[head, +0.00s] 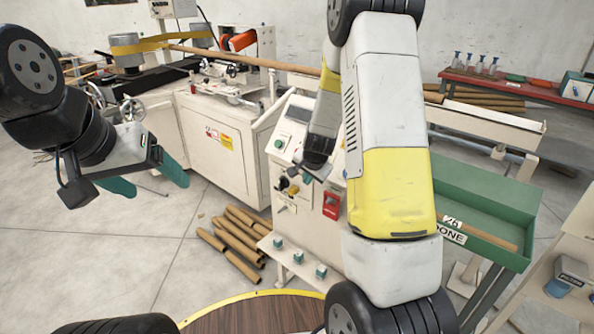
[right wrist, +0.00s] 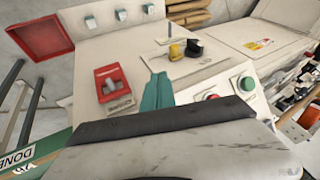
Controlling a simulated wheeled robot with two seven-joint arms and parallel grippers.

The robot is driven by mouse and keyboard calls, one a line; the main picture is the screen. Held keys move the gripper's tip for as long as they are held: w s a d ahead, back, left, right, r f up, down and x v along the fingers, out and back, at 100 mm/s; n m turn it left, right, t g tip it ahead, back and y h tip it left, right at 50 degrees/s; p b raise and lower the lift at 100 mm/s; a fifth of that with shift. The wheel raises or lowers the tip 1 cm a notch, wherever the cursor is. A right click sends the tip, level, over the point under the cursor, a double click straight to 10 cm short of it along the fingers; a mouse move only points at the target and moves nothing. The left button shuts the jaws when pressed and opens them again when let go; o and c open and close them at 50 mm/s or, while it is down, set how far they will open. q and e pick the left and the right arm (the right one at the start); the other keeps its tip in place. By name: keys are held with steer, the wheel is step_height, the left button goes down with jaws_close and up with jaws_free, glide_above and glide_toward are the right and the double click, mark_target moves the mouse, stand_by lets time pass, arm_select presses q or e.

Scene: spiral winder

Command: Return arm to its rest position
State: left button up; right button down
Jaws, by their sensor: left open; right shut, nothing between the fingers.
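My right arm (head: 385,140) reaches up and over on the right of the head view, its wrist hanging in front of the winder's control panel (head: 292,125). My right gripper (right wrist: 157,82) shows in the right wrist view with its teal fingers together and empty. The fingers appear over the panel, between a red switch (right wrist: 112,84) and a green button (right wrist: 247,84); whether they touch it is unclear. Yellow and black knobs (right wrist: 184,50) lie beyond the fingertips. My left gripper (head: 147,180) is open and empty at the left, with its teal fingers spread above the floor.
The spiral winder (head: 215,130) fills the back, with a long brown tube across it. Cut tubes (head: 235,240) lie on the floor. A green DONE tray (head: 485,200) holding a tube is at right. A red bench (head: 510,88) stands behind. Floor at left is clear.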

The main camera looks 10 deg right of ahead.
steer(key=s+a+r+n+y, duration=0.1)
steer(key=s+a+r+n, duration=0.1)
steer(key=s+r, duration=0.55)
steer(key=s+a+r+n+y, duration=0.1)
steer(key=s+a+r+n, duration=0.25)
steer(key=r, duration=0.75)
steer(key=s+r+n, duration=0.2)
steer(key=s+r, duration=0.1)
steer(key=s, duration=0.7)
steer(key=s+r+n, duration=0.2)
steer(key=s+r, duration=0.2)
steer(key=s, duration=0.6)
